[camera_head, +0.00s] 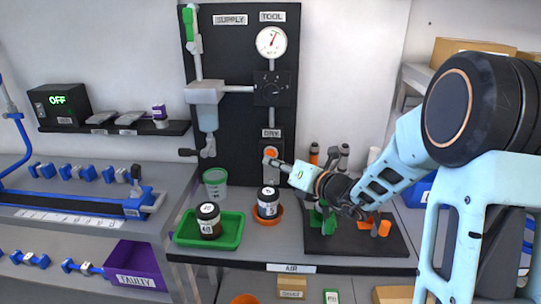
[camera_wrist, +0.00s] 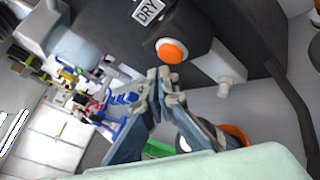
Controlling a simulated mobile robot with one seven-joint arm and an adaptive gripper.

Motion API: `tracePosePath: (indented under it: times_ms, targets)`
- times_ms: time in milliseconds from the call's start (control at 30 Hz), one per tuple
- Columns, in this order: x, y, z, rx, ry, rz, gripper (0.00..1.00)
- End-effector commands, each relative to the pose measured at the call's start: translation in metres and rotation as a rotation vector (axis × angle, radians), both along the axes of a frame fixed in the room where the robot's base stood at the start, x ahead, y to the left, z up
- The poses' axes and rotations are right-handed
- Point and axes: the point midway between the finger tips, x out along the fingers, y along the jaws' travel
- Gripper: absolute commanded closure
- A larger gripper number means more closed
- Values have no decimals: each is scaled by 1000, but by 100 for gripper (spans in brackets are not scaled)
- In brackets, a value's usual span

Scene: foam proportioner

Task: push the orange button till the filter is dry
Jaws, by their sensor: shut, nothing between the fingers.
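In the head view my gripper (camera_head: 272,162) reaches in from the right to the button's box. A clear filter bowl (camera_head: 207,117) hangs on the panel's left side; whether it is wet inside cannot be made out.
A green tray (camera_head: 232,231) with a black-lidded jar stands below the panel. Another jar (camera_head: 268,204) sits in an orange dish under my gripper. A black mat (camera_head: 345,245) with orange and green parts lies right. A gauge (camera_head: 271,42) is above.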

Motion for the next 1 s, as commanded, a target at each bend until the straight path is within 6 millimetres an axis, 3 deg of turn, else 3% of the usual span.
tracePosePath:
  times_ms: [1000]
  targets:
    - [9, 0, 0, 0, 0, 0, 100]
